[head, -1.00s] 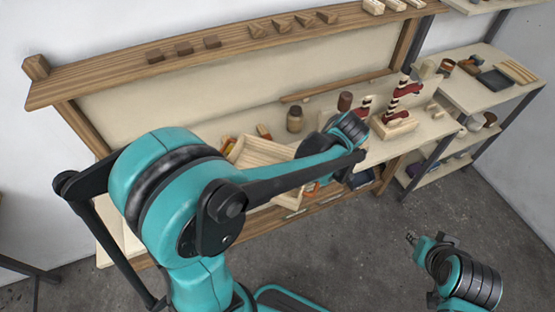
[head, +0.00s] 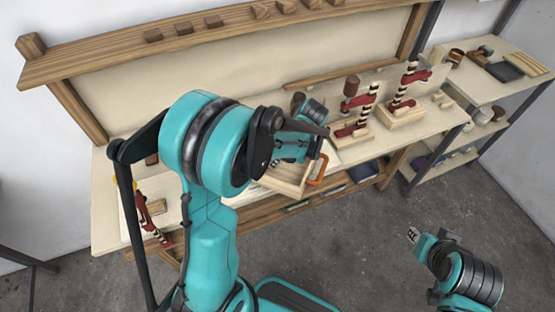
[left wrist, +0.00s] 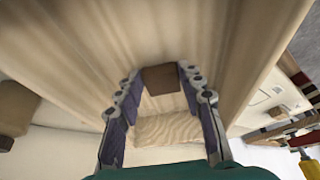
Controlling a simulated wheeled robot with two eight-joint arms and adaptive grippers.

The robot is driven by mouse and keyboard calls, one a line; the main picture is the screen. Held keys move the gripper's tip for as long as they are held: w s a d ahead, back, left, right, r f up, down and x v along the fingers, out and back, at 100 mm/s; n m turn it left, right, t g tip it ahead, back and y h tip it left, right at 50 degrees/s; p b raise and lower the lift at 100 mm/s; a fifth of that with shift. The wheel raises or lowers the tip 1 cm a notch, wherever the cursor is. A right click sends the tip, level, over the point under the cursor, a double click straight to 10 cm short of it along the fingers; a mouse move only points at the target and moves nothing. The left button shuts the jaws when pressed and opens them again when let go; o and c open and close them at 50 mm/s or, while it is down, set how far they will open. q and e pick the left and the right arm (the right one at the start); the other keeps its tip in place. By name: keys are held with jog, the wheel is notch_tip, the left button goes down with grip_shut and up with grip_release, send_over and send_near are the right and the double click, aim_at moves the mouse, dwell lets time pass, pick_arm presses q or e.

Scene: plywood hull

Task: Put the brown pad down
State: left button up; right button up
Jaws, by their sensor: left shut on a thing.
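The brown pad (left wrist: 160,79) is a small dark brown block in the left wrist view. It sits between the fingertips of my left gripper (left wrist: 161,77), which is shut on it. A broad pale wooden surface (left wrist: 150,30) lies behind the pad; I cannot tell whether the pad touches it. In the head view the pad and the left fingertips are hidden behind my left arm, over the workbench (head: 110,205). My right gripper (head: 413,236) is low at the right, over the floor and away from the bench; its fingers are too small to read.
Red clamps on wooden blocks (head: 405,114) stand on the bench's right half. A pale open wooden box (head: 284,183) and an orange-handled tool (head: 318,170) are near the front edge. Another red clamp (head: 146,217) is at the left. A loaded shelf (head: 495,90) stands at right.

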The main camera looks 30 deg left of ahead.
pick_arm(q)
jog(key=shift+f, duration=0.45)
jog(key=shift+r, duration=0.15)
jog(key=o, duration=0.6)
jog(key=shift+f, duration=0.2)
jog(key=o, duration=0.3)
jog(key=shift+o, duration=0.2)
jog(key=shift+r, duration=0.1)
